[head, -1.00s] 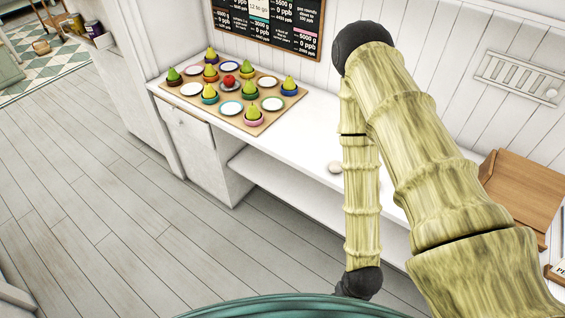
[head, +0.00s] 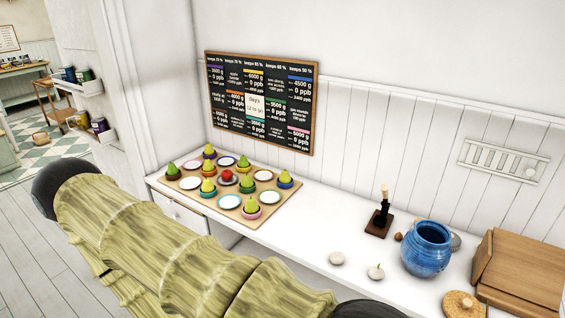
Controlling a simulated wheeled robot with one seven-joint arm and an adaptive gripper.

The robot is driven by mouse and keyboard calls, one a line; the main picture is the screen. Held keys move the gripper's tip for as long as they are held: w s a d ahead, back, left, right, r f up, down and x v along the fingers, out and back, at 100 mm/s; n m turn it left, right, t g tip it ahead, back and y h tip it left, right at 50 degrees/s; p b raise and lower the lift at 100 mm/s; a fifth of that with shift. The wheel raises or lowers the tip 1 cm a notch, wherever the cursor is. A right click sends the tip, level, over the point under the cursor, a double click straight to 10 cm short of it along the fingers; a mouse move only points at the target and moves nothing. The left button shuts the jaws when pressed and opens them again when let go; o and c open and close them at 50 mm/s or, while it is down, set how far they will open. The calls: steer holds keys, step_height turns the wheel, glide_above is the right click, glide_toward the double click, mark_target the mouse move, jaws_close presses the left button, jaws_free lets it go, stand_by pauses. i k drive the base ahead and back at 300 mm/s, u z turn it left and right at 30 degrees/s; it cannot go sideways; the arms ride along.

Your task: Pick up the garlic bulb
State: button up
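My bamboo-like arm crosses the lower left of the head view, in front of the counter. My gripper is out of the picture, so its fingers are hidden.
A blue jar (head: 426,250), a round wooden lid (head: 463,304) and a wooden box (head: 518,275) stand at right. A dark stand (head: 379,222) and a brown nut-like thing (head: 398,237) are behind. A board (head: 285,206) with pears and plates lies left. The counter's middle is clear.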

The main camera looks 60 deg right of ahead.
mark_target(337, 257)
steer(key=u, duration=0.15)
steer(key=k, duration=0.8)
steer(key=z, duration=0.95)
